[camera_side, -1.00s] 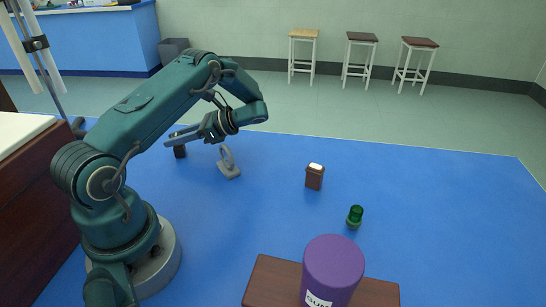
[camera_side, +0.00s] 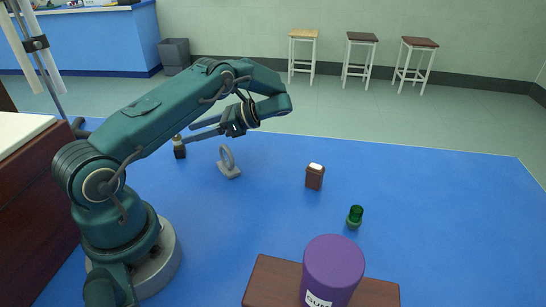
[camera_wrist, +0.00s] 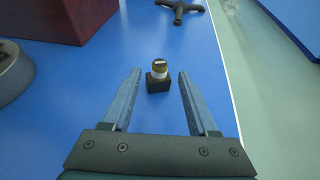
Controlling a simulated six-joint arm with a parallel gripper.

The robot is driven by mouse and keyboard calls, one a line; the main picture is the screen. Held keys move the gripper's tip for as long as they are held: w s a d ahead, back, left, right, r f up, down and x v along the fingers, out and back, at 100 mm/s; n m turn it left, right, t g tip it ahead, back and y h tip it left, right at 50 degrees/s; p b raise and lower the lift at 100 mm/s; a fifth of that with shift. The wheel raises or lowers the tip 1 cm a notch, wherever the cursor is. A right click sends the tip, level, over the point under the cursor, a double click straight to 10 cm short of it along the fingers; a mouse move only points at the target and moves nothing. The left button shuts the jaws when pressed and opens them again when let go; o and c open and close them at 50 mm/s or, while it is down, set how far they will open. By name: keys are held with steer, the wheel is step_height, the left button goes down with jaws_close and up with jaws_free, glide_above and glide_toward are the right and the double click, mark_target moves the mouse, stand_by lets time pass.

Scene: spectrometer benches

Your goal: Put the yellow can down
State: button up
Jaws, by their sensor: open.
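The yellow can (camera_wrist: 159,68) is small, with a pale label and a dark top. It stands upright on a small black block (camera_wrist: 158,84) on the blue table. In the side view, the can (camera_side: 177,138) shows small on top of the block (camera_side: 180,151), behind the ring-shaped grey stand. My gripper (camera_side: 188,134) is open and empty, with its fingers pointing left toward the can. In the wrist view the can appears between and beyond the two fingertips, apart from both.
A grey ring stand (camera_side: 229,165), a brown jar with a white top (camera_side: 315,177) and a green bottle (camera_side: 355,217) stand on the table. A purple tub (camera_side: 333,270) is on a wooden board (camera_side: 266,280) in front. The table's right side is clear.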

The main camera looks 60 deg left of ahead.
steer(key=shift+v, duration=1.05)
steer(key=d+r+t+h, duration=0.1)
steer(key=d+r+t, duration=0.1)
steer(key=d, duration=0.1)
steer(key=d+r+n+t, duration=0.1)
steer(key=d+r+t, duration=0.2)
steer(key=w+d+r+n+t+h, duration=0.1)
steer(key=d+r+t, duration=0.1)
steer(key=d+r, duration=0.1)
steer(key=shift+r+h, duration=0.2)
steer(key=shift+h, duration=0.1)
steer(key=s+d+r+n+t+h, duration=0.1)
steer(key=s+d+n+t+h, duration=0.1)
steer(key=d, duration=0.6)
steer(key=s+d+r+n+t+h, duration=0.1)
steer(key=s+d+n+t+h, duration=0.2)
steer(key=s+d+t, duration=0.3)
steer(key=shift+d+n+t+h, duration=0.3)
steer(key=shift+d+t+h, duration=0.2)
steer(key=shift+d+t, duration=0.35)
